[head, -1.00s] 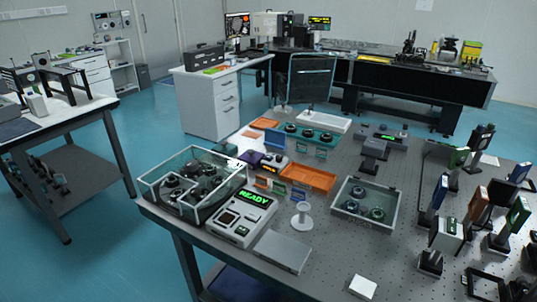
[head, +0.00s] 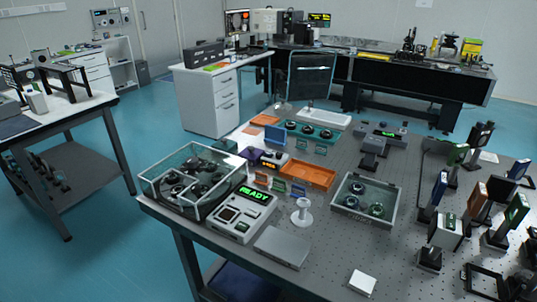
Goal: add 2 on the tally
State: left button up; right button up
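A small device with a purple part and an orange lit display (head: 268,166) stands on the perforated optical table (head: 345,255), behind the READY unit. It may be the tally; its digits are too small to read. A light grey unit (head: 232,222) with a green READY display and several buttons stands at the table's front left edge. Neither of my grippers is in the head view.
A clear case (head: 190,184) holds dark round parts at the left. An orange tray (head: 307,174), a grey tray (head: 366,199) of round parts and a white spool-shaped stand (head: 301,212) are nearby. Optics on posts crowd the right. The front middle has some free room.

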grip_shut()
dwell(0.9)
